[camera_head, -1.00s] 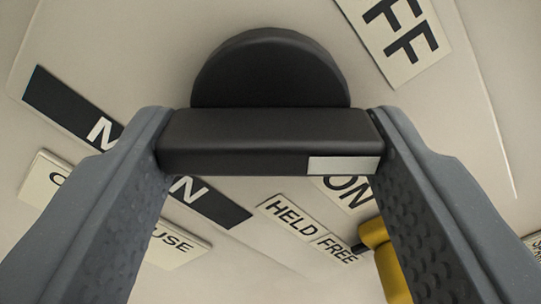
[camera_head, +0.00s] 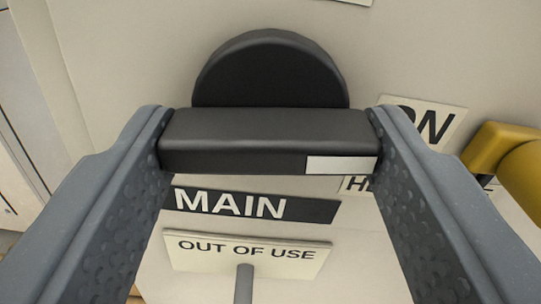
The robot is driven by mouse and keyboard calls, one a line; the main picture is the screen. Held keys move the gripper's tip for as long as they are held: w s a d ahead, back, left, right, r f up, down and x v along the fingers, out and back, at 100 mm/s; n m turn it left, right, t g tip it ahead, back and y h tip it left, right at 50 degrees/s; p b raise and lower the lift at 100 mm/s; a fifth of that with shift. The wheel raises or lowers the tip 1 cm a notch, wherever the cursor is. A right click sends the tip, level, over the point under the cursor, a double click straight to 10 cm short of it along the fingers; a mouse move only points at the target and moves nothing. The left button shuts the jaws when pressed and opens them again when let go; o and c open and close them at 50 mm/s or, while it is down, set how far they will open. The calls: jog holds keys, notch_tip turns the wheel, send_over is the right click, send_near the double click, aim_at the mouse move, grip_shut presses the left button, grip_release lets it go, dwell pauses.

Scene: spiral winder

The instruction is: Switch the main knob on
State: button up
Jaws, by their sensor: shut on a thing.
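The main knob (camera_head: 235,143) is black, with a bar-shaped grip across a round base. A white mark sits at the right end of its bar. My gripper (camera_head: 268,142) is shut on the bar, one grey finger pressed on each end. The bar lies level in the picture between the fingers. The ON label (camera_head: 428,122) is to the right of the knob, partly behind my right finger. The white mark is on the side of the ON label. The black MAIN label (camera_head: 262,205) is below the knob.
An OUT OF USE sign (camera_head: 245,252) with a grey stem is below the MAIN label. A yellow part (camera_head: 510,160) stands out at the right, close to my right finger. Another label, mostly hidden, shows beside that finger. The pale panel (camera_head: 130,50) is bare above left.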

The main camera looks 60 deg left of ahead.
jog(key=shift+w+d+r+m+p, duration=0.3)
jog(key=shift+m+p, duration=0.2)
jog(key=shift+m, duration=0.2)
jog(key=o, duration=1)
jog(key=shift+s+f, duration=0.1)
jog(key=shift+f, duration=0.05)
jog(key=v, duration=1.3)
jog(key=shift+s+d, duration=0.15)
jog(key=shift+d, duration=0.2)
